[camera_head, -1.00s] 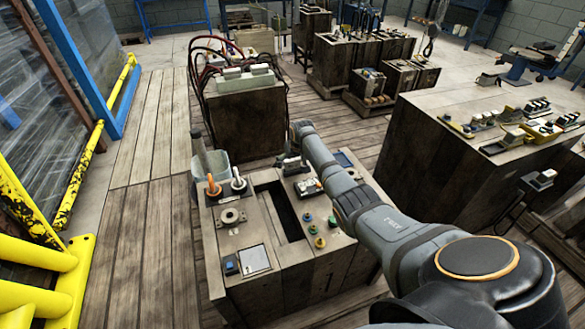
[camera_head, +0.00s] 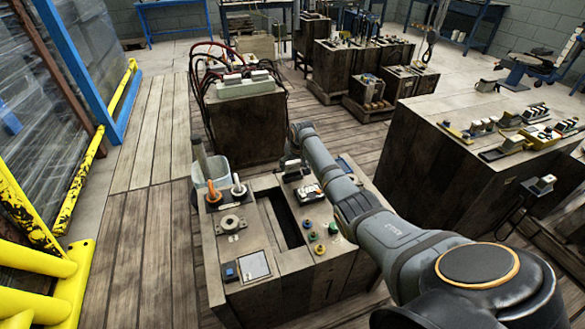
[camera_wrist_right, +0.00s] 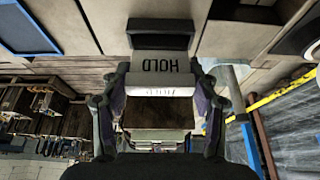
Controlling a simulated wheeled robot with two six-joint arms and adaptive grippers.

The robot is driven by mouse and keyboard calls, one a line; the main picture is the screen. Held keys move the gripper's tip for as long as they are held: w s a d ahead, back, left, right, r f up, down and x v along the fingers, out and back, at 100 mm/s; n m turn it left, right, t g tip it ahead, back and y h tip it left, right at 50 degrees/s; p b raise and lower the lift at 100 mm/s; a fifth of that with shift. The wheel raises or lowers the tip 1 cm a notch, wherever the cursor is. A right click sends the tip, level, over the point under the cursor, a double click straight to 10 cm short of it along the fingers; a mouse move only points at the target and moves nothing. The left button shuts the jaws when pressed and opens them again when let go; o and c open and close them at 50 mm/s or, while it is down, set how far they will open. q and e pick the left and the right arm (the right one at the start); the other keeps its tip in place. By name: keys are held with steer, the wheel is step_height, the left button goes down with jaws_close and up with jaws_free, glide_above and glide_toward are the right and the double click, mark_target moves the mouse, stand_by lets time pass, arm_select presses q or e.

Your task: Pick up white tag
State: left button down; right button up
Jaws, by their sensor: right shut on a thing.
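The white tag (camera_wrist_right: 158,74) shows in the right wrist view, with the word HOLD upside down on its face. My right gripper (camera_wrist_right: 158,98) has its fingers on both sides of the tag and is shut on it. A dark block or holder (camera_wrist_right: 161,27) lies just beyond the tag; I cannot tell whether they touch. In the head view my right gripper (camera_head: 292,166) is small and dark, over the far part of the wooden mould block (camera_head: 295,270). The tag cannot be made out there. My left gripper is not in view.
The mould block has a dark slot (camera_head: 284,220), coloured buttons (camera_head: 314,237) and a grey bucket (camera_head: 210,170) at its far left. A block with hoses (camera_head: 247,125) stands behind. A large bench (camera_head: 460,180) is at right, yellow rails (camera_head: 70,280) at left.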

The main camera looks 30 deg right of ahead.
steer(key=s+a+r+p, duration=0.2)
steer(key=s+a+r, duration=0.2)
steer(key=s+r, duration=0.7)
steer(key=shift+s+a+p, duration=0.15)
steer(key=shift+s+p, duration=0.2)
steer(key=shift+s, duration=0.85)
